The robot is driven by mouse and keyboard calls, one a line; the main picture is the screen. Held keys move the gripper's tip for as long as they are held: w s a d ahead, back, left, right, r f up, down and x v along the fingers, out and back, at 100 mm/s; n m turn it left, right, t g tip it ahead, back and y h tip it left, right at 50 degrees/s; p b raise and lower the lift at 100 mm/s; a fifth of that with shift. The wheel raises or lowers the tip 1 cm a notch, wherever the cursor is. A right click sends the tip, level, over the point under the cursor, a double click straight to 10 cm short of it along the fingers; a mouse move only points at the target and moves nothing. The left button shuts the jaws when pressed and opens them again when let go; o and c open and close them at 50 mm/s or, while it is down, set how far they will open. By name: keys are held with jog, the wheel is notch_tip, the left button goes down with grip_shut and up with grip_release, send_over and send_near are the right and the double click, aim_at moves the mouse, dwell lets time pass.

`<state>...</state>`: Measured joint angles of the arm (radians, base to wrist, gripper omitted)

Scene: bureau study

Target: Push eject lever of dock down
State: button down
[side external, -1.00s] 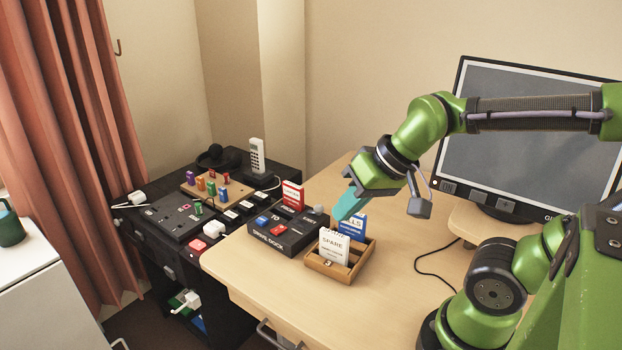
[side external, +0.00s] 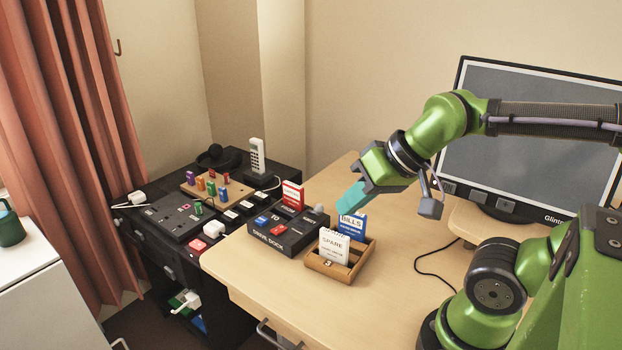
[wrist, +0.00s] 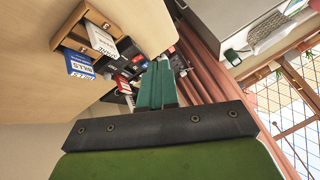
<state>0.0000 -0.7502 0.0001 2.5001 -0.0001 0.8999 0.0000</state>
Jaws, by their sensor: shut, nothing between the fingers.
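The black dock (side external: 289,238) sits on the desk's left part. A red-and-white cartridge (side external: 292,195) stands upright in it, and a red and a blue button show on its face. A grey knob (side external: 319,210) is at its back right; I cannot tell whether this is the eject lever. In the wrist view the dock (wrist: 124,66) is partly hidden behind my gripper.
A wooden tray (side external: 322,267) holds a white SPARE cartridge (side external: 334,246) and a blue BILLS cartridge (side external: 352,227), close beside the dock. A monitor (side external: 530,130) stands at the right. A black side table (side external: 165,250) at left carries switches, a peg board and a phone. The desk front is clear.

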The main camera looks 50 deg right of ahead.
jog(key=w+d+f+m+g, duration=0.2)
jog(key=w+d+f+m, duration=0.1)
jog(key=w+d+m, duration=0.3)
jog(key=w+d+f+m+g, duration=0.2)
jog(key=w+d+m, duration=0.4)
jog(key=m, duration=0.3)
jog(key=w+d+f+m+g+h, duration=0.1)
jog(key=w+d+f+m+g, duration=0.1)
jog(key=w+d+f+m, duration=0.3)
jog(key=shift+w+d+m, duration=0.35)
jog(key=shift+d+m, duration=0.35)
jog(key=shift+m, duration=0.2)
jog(key=shift+w+d+m, duration=0.3)
jog(key=shift+d+m, duration=0.4)
jog(key=shift+m, duration=0.2)
